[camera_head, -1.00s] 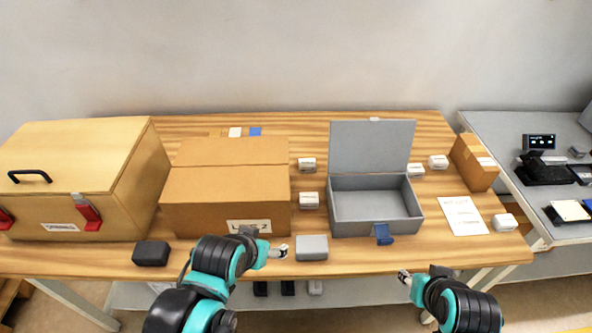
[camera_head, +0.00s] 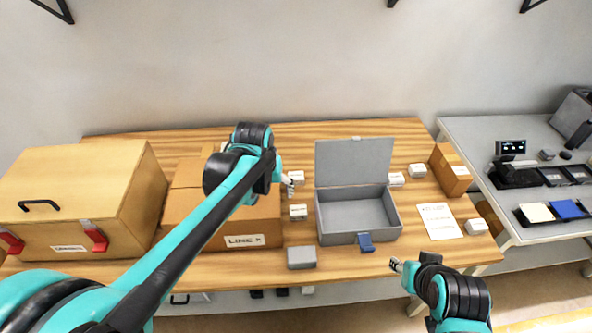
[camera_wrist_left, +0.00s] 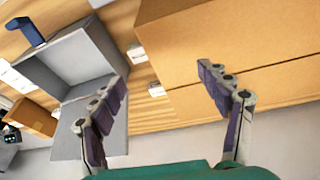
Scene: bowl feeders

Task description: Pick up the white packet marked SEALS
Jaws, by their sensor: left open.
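Several small white packets lie on the wooden table; their print is too small to read, so I cannot tell which is marked SEALS. Two are between the carton and the grey case: a rear one (camera_head: 297,176) and a front one (camera_head: 298,212). Others lie right of the case (camera_head: 417,170) and by the right edge (camera_head: 477,226). My left gripper (camera_head: 289,186) is at the rear packet in the head view, with contact unclear. In the left wrist view it is open and empty (camera_wrist_left: 163,92), with two packets (camera_wrist_left: 137,53) (camera_wrist_left: 156,89) beyond its fingers. My right gripper (camera_head: 396,265) hangs near the front edge.
The cardboard carton (camera_head: 245,241) stands left of the packets, partly hidden by my left arm. The open grey case (camera_head: 328,226) stands right, its lid raised. A wooden chest (camera_head: 130,226) is far left.

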